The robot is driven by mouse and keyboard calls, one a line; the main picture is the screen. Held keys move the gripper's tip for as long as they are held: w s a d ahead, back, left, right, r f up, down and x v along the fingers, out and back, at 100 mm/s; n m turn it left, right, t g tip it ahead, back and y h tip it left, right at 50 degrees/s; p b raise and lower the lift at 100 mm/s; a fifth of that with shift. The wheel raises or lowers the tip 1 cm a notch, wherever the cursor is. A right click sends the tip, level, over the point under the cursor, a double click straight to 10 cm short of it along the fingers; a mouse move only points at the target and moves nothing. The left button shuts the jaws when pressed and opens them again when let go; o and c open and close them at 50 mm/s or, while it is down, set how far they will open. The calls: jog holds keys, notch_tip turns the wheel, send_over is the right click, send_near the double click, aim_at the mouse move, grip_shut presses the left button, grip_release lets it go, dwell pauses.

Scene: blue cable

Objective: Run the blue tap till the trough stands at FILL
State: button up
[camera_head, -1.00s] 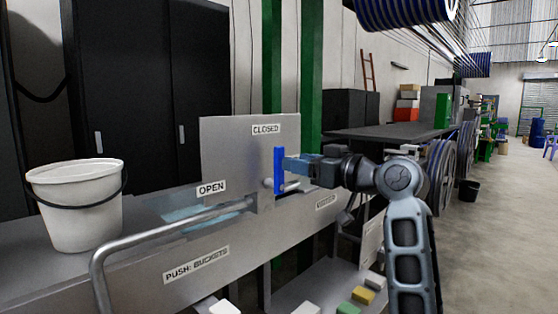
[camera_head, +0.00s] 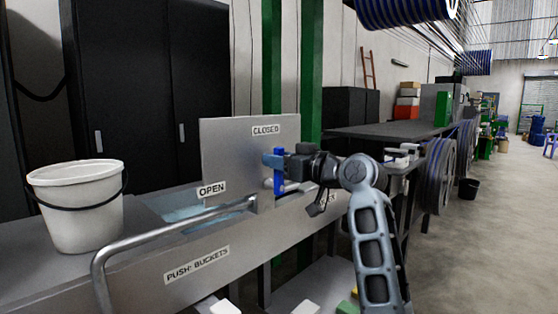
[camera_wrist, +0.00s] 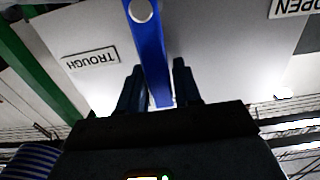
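The blue tap handle (camera_head: 279,172) stands upright on the grey panel (camera_head: 235,145), below the CLOSED label; the OPEN label is at lower left. My gripper (camera_head: 273,162) is at the handle, its fingers reaching past it. In the wrist view the blue handle (camera_wrist: 152,50) runs between the two fingers of my gripper (camera_wrist: 158,85). A narrow gap shows beside the right finger, so the fingers look open around it. The trough (camera_head: 148,208) holds pale blue water, partly hidden by the bent pipe (camera_head: 180,222). I cannot see a FILL mark.
A white bucket (camera_head: 76,205) stands on the bench at left. A PUSH: BUCKETS label (camera_head: 197,265) is on the bench front. The wrist view shows an upside-down TROUGH label (camera_wrist: 92,58).

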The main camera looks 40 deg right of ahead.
grip_shut()
dwell(0.4)
jog(key=shift+s+a+f+n+b, duration=0.1)
jog(key=shift+a+f+n+b, duration=0.1)
jog(key=shift+a+n+b, duration=0.7)
jog(key=shift+w+a+f+n+b, duration=0.1)
jog(key=shift+a+f+n+b, duration=0.2)
jog(key=shift+n+b, duration=1)
jog(key=shift+s+a+f+n+b, duration=0.15)
jog(key=shift+a+n+b, duration=0.65)
jog(key=shift+n, duration=0.5)
jog(key=shift+o, duration=1.7)
grip_release()
